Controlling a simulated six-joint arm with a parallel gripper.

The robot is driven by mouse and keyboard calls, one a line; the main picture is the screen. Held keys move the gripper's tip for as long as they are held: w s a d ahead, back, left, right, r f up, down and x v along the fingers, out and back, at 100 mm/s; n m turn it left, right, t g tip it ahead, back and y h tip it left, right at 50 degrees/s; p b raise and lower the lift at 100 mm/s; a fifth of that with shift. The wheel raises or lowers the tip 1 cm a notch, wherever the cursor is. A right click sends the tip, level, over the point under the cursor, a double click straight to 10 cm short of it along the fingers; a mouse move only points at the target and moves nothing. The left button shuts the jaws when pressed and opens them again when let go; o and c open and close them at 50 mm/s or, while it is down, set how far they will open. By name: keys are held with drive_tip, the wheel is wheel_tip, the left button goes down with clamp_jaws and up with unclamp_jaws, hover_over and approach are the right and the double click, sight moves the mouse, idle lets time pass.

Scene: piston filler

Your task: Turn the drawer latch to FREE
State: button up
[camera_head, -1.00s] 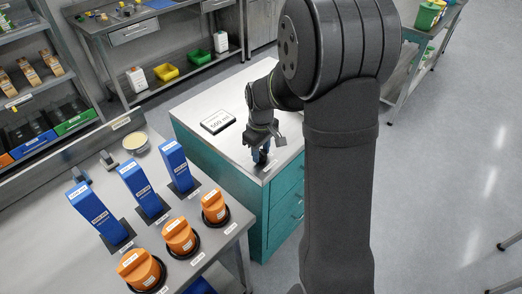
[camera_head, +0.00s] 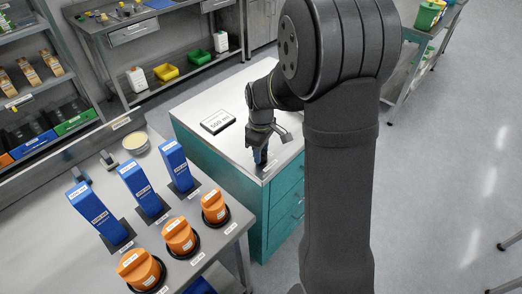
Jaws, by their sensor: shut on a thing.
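A teal drawer cabinet (camera_head: 210,160) with a steel top stands in the middle of the view. My gripper (camera_head: 261,158) points down at the front corner of its top, near a small label. It is shut on a small blue thing there, which I take to be the drawer latch (camera_head: 261,157). The gripper covers most of it. I cannot read the label or tell which way the latch points.
A flat "500 ml" sign (camera_head: 218,122) lies on the cabinet top. On the bench at left stand several blue upright blocks (camera_head: 145,190) and several orange-topped parts (camera_head: 180,238). A round tub (camera_head: 136,142) stands behind them.

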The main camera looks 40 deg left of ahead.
drive_tip(key=o, duration=1)
drive_tip(key=shift+r, duration=0.1)
wheel_tip(320, 180, up, 17)
drive_tip(key=shift+r, duration=0.15)
wheel_tip(320, 180, down, 18)
drive_tip(key=shift+r, duration=0.25)
idle(0.4)
drive_tip(key=shift+r, duration=0.1)
